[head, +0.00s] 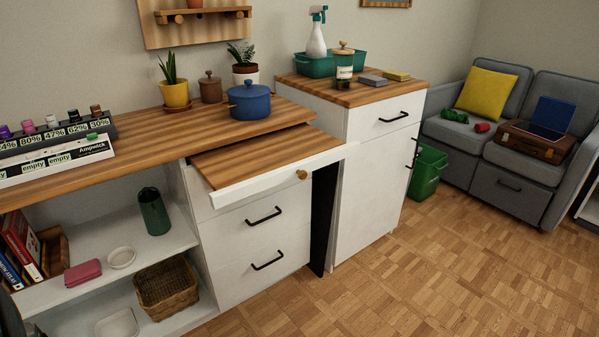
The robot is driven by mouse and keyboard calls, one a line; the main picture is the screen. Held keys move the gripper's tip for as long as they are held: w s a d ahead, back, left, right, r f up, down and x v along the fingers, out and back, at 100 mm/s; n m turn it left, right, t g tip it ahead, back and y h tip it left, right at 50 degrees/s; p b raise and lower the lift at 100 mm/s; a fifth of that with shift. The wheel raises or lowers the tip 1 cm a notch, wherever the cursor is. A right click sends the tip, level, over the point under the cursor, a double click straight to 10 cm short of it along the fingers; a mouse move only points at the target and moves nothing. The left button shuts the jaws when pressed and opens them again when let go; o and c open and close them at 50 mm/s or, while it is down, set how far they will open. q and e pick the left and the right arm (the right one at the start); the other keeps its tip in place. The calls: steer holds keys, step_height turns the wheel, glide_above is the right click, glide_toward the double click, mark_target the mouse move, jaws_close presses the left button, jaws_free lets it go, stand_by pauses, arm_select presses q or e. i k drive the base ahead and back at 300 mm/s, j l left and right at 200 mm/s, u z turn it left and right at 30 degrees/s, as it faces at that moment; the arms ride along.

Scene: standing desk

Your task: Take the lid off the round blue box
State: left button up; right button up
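The box appears upright. Neither of my grippers is in view, and nothing touches the box.
A dark red plant pot (245,73) and a brown lidded jar (210,88) stand close behind the box. A yellow plant pot (175,94) is to the left. A wood-topped pull-out (262,154) sticks out below the desk top. Bare desk lies left of the box.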

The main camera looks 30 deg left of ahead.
mark_target(250, 91)
steer(key=u, duration=0.4)
steer(key=i+j+u, duration=0.1)
steer(key=u, duration=0.35)
steer(key=i+u, duration=0.1)
steer(key=u, duration=0.3)
